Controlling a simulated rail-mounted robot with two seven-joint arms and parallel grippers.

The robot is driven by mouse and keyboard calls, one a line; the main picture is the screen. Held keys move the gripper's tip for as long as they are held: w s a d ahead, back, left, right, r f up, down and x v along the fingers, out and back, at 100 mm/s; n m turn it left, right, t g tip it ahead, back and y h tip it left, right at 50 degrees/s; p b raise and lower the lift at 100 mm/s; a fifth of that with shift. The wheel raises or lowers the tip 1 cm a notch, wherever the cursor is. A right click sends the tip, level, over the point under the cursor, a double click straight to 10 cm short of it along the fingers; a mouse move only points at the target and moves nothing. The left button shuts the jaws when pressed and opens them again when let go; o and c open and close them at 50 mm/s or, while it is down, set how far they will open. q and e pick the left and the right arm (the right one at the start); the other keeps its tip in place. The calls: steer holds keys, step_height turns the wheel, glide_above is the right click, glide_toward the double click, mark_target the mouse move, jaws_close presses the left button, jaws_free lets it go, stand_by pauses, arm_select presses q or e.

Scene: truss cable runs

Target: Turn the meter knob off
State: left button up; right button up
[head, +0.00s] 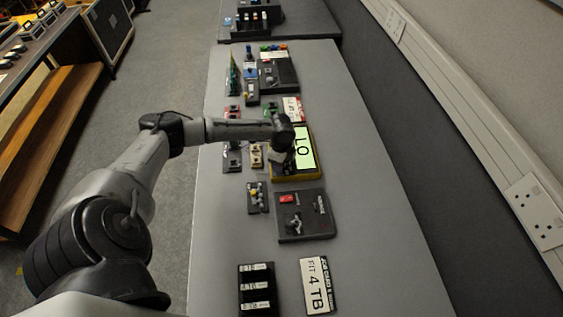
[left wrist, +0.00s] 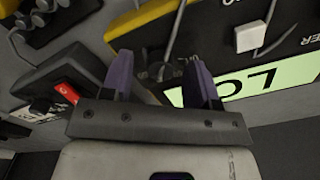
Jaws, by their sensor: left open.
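The meter (head: 317,172) has a yellow casing and a lit green display reading "LO"; it lies on the grey table. In the left wrist view its display (left wrist: 265,84) is at the right and its yellow edge (left wrist: 150,17) at the top. My left gripper (head: 283,150) is over the left part of the meter and hides the knob in the head view. In the left wrist view the left gripper (left wrist: 163,72) is open, its two purple-grey fingers apart. A dark, knob-like shape (left wrist: 158,70) shows between them; its pointer and any contact are unclear. My right gripper is not in view.
A dark box with a red switch (head: 287,199) sits nearer on the table. A small board (head: 257,197) lies left of it. A "FIT 4 TB" card (head: 318,285) and a black block rack (head: 257,288) are at the front. A white square piece (left wrist: 250,37) and cables are near the fingers.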

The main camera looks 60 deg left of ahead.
arm_select(q)
steer(key=shift+f, duration=0.1)
steer(key=shift+c, duration=0.7)
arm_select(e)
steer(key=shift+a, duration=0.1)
arm_select(q)
steer(key=c, duration=0.8)
steer(key=shift+r+n+p, duration=0.2)
steer(key=shift+n+p, duration=0.1)
steer(key=shift+p, duration=0.5)
steer(key=n+p, duration=0.9)
steer(key=p, duration=0.3)
steer(key=shift+p, duration=0.3)
steer(key=n+p, duration=0.2)
steer(key=n, duration=0.1)
steer(key=shift+n+p, duration=0.3)
steer(key=shift+f+n+p, duration=0.15)
steer(key=shift+n+p, duration=0.7)
steer(key=shift+n, duration=0.55)
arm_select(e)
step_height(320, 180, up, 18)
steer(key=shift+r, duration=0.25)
